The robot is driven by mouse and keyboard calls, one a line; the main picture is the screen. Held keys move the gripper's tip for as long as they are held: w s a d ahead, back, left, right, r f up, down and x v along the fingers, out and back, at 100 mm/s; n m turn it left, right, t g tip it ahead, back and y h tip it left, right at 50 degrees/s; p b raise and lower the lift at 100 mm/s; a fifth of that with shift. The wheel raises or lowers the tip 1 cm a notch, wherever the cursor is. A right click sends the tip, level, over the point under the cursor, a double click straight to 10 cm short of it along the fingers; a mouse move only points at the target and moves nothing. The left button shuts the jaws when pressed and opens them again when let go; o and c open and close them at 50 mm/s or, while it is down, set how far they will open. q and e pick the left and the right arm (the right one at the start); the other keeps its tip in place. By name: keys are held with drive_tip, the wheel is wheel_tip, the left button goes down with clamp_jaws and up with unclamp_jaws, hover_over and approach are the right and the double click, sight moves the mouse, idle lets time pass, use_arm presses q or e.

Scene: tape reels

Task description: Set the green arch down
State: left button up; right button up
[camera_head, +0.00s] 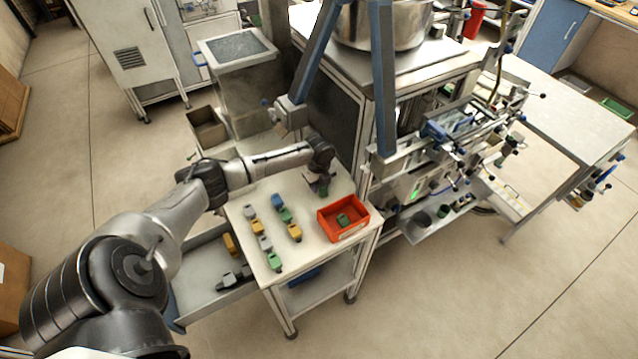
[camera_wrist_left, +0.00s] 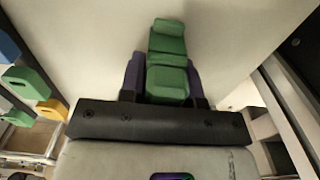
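My left gripper (camera_head: 322,190) is at the back right of the small white table (camera_head: 245,212), behind the orange bin. In the left wrist view a green arch (camera_wrist_left: 167,62) sits between the two dark fingers (camera_wrist_left: 166,82), which close on its sides. In the head view the held arch is mostly hidden by the gripper. I cannot tell whether the arch touches the table top. Another green piece (camera_head: 343,220) lies inside the orange bin (camera_head: 327,229). My right gripper is not in view.
Blue, green, grey and yellow pieces stand in rows on the table's left half, such as a yellow one (camera_head: 294,232) and a blue one (camera_head: 277,200). A machine frame (camera_head: 376,190) rises close to the table's right side. The table top around my gripper is clear.

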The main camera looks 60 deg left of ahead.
use_arm(q)
drive_tip(key=o, duration=0.4)
wheel_tip(320, 180, up, 12)
drive_tip(key=shift+r, duration=0.15)
idle(0.5)
